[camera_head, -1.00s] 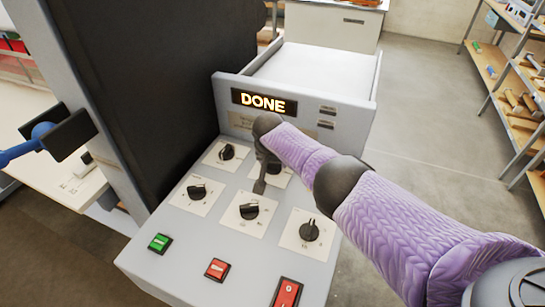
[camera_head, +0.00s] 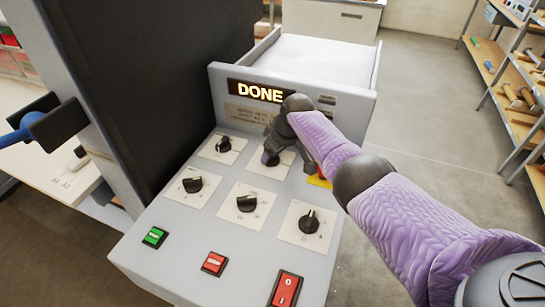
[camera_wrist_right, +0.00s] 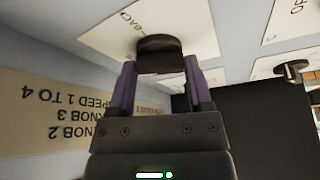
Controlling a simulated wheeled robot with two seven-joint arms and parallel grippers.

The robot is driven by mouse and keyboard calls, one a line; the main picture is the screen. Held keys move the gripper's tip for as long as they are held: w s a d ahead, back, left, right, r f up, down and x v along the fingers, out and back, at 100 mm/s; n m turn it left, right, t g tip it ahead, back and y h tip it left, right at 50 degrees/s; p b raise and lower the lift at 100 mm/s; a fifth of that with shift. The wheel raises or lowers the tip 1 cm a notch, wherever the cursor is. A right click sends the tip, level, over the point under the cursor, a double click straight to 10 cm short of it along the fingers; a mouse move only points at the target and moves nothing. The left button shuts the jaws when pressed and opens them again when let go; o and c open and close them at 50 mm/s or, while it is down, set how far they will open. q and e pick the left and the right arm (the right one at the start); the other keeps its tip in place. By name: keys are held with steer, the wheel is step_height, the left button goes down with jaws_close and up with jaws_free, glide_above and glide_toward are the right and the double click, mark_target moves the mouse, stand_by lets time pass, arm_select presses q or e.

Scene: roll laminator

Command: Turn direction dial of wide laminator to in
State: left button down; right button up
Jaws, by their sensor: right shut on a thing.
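The wide laminator's light grey control panel (camera_head: 150,262) carries several black dials on white plates. My right gripper (camera_head: 271,158) is at the upper right dial and partly covers it. In the right wrist view, its purple fingers stand on both sides of this black knob (camera_wrist_right: 160,54), shut on it. The plate lettering beside the knob is cut off, ending in "BACK", so I cannot read its setting. The other dials are upper left (camera_head: 223,145), middle left (camera_head: 192,184), centre (camera_head: 247,203) and lower right (camera_head: 309,222). My left gripper is not in view.
A lit "DONE" display (camera_head: 258,91) stands behind the dials. A green button (camera_head: 154,237), a red button (camera_head: 214,262) and a red rocker switch (camera_head: 285,289) line the front. A yellow-and-red part (camera_head: 318,180) is beside my right gripper. A tall dark panel (camera_head: 150,80) rises at left.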

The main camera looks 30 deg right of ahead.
steer(key=n+b, duration=0.1)
steer(key=n+y+b, duration=0.1)
steer(key=b, duration=0.1)
steer(key=shift+d+f+n+g, duration=0.1)
steer(key=shift+f+n+g, duration=0.2)
steer(key=shift+n, duration=0.1)
steer(key=shift+r+n+b, duration=0.15)
steer(key=shift+n+b, duration=0.45)
steer(key=shift+b, duration=0.1)
steer(key=shift+g, duration=0.3)
steer(key=shift+r+n, duration=0.1)
steer(key=shift+n, duration=0.2)
